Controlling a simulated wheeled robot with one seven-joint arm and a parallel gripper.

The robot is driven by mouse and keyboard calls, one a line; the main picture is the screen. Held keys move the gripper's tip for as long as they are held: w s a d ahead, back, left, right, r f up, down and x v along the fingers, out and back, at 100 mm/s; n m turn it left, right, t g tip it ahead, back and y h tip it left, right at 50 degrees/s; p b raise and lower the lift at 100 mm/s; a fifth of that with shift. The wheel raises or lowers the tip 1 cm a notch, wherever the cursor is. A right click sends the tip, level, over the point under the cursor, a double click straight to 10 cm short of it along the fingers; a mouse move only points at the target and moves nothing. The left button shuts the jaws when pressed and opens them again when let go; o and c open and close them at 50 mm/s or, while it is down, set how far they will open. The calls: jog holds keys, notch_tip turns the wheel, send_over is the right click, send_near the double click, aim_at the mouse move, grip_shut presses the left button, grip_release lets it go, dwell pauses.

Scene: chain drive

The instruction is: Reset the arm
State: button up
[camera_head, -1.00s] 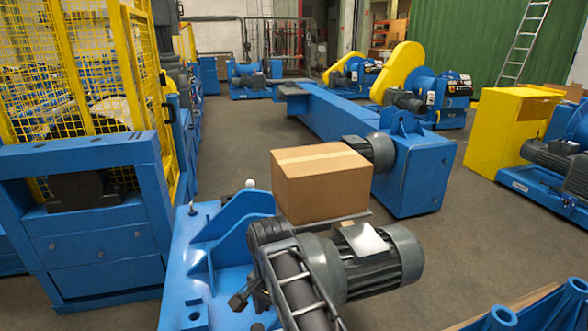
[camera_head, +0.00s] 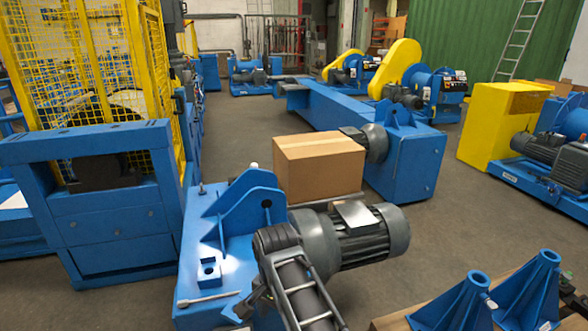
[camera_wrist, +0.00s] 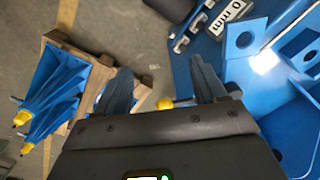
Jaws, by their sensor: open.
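My gripper (camera_wrist: 162,82) shows in the wrist view with its two dark fingers spread apart, so it is open. A small yellow-tipped part (camera_wrist: 166,103) shows between the fingers; I cannot tell how far below it lies, and nothing looks gripped. In the head view my arm reaches in from the bottom centre, in front of a grey motor (camera_head: 350,235) and the blue machine base (camera_head: 200,255). The fingers are not clear there.
A cardboard box (camera_head: 318,168) sits behind the motor. Blue brackets (camera_head: 465,300) stand on a wooden pallet (camera_head: 392,322) at bottom right, also seen in the wrist view (camera_wrist: 58,88). A yellow-caged machine (camera_head: 85,190) stands left. Grey floor (camera_head: 440,225) is open to the right.

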jog(key=s+d+f+n+t+y, duration=0.1)
jog(key=s+d+f+t, duration=0.2)
jog(key=s+d+f, duration=0.8)
jog(key=s+d+f+n+t, duration=0.1)
jog(key=s+d+t, duration=0.1)
jog(key=s+d, duration=0.35)
jog(key=s+d+f+n+t, duration=0.1)
jog(key=s+d+t, duration=0.1)
jog(key=s, duration=0.6)
jog(key=s+d+r+n+t, duration=0.1)
jog(key=s+d+r+t, duration=0.35)
jog(key=s+r, duration=0.65)
jog(key=s+d+r+n+t, duration=0.1)
jog(key=s+r, duration=0.4)
jog(key=r, duration=0.4)
jog(key=s+r+t+h, duration=0.1)
jog(key=s+r+t, duration=0.1)
jog(key=s+r, duration=0.3)
notch_tip(320, 180, up, 4)
jog(key=shift+s+d+r+n, duration=0.15)
jog(key=shift+s+d+n, duration=0.1)
jog(key=shift+d+n, duration=0.15)
